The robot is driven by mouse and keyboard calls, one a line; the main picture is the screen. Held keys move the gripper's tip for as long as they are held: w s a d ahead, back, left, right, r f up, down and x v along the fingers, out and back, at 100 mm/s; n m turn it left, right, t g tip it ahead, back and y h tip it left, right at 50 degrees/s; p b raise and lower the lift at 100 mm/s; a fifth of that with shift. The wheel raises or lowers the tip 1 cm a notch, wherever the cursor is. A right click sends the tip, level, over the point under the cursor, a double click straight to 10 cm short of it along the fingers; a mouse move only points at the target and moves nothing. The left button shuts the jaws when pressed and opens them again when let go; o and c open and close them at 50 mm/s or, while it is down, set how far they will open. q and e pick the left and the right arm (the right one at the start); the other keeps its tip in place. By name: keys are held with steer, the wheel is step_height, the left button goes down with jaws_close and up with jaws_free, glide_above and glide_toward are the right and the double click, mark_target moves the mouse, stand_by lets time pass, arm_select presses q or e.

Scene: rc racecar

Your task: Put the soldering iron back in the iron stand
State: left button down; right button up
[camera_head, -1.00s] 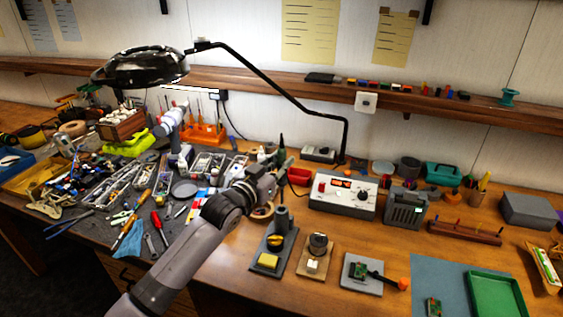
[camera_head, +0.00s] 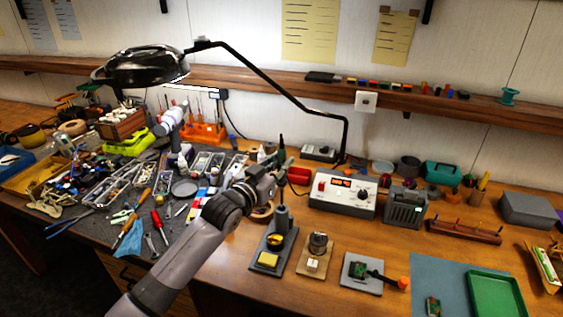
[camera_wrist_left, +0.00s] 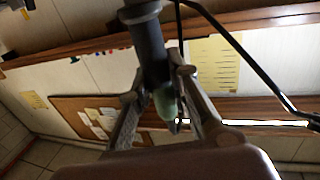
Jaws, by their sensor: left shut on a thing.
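The soldering iron (camera_head: 281,151) is roughly upright, with its dark green handle end up, at the jaws of my left gripper (camera_head: 276,179). The iron stand (camera_head: 267,262) has a dark base with a yellow sponge and an upright grey holder, directly below the gripper in the head view. The iron's lower end lines up with the holder's top, but I cannot tell if it is inside. In the left wrist view, a dark cylinder with a greenish end (camera_wrist_left: 166,103) lies between the gripper's fingers (camera_wrist_left: 165,100). My right gripper is not in view.
A soldering station (camera_head: 343,196) stands to the right behind the stand. A brown block with a round top (camera_head: 318,243) and a grey plate with a green board (camera_head: 361,272) sit to the right. The lamp arm (camera_head: 280,87) hangs above. Loose tools crowd the left.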

mark_target(281, 188)
arm_select(q)
steer(key=shift+f, duration=0.25)
stand_by(0.3)
steer(key=shift+f+b, duration=0.95)
steer(key=shift+f, duration=0.2)
steer(key=shift+f+b, duration=2.15)
steer(key=shift+f, duration=0.95)
steer(key=c, duration=1.4)
jaws_free()
steer(key=shift+o, duration=0.4)
steer(key=o, duration=0.3)
